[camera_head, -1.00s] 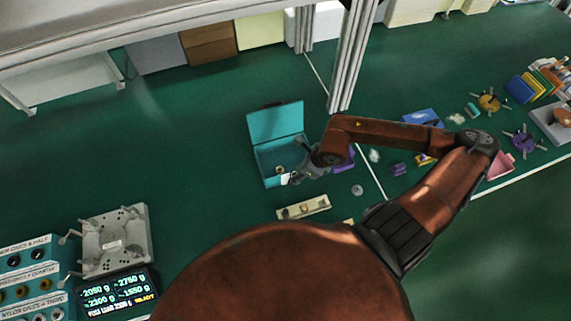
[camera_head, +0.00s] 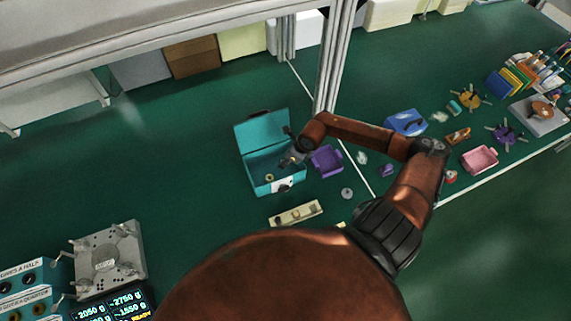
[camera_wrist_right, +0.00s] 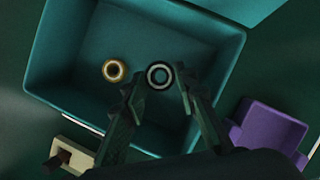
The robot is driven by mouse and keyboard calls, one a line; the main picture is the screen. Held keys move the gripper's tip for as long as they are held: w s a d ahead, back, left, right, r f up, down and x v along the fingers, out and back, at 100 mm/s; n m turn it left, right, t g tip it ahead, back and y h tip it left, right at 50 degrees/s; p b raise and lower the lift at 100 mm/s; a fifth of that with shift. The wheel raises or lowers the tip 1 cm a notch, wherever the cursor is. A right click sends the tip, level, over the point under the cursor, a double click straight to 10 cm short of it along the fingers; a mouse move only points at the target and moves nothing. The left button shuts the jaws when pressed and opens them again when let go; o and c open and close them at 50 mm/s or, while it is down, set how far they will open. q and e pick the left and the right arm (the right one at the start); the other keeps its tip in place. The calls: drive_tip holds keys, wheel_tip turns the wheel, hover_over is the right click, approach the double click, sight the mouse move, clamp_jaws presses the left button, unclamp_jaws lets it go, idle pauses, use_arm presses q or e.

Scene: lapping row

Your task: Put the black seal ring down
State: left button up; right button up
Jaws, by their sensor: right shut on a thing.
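My right gripper (camera_wrist_right: 161,88) is shut on the black seal ring (camera_wrist_right: 159,76), a small dark ring with a paler rim that shows between its fingertips in the right wrist view. The gripper is over the inside of an open teal box (camera_wrist_right: 208,101); I cannot tell whether the ring touches the floor. A brass-coloured ring (camera_wrist_right: 115,70) lies in the box to the left of the held ring. In the head view the right gripper (camera_head: 291,159) is at the box's right side, the box's lid (camera_head: 262,128) stands open, and the held ring is not clear. My left gripper is not in view.
A purple tray (camera_head: 326,161) stands close to the right of the box. A cream block with small parts (camera_head: 296,214) lies in front, and a grey disc (camera_head: 347,193) lies to the front right. A metal post (camera_head: 334,65) rises behind. The green bench left of the box is clear.

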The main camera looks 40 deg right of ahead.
drive_tip(key=shift+w+d+f, duration=0.15)
drive_tip(key=shift+w+f, duration=0.15)
drive_tip(key=shift+f, duration=1.7)
drive_tip(key=shift+f, duration=0.1)
drive_tip(key=o, duration=0.8)
drive_tip(key=v, duration=1.2)
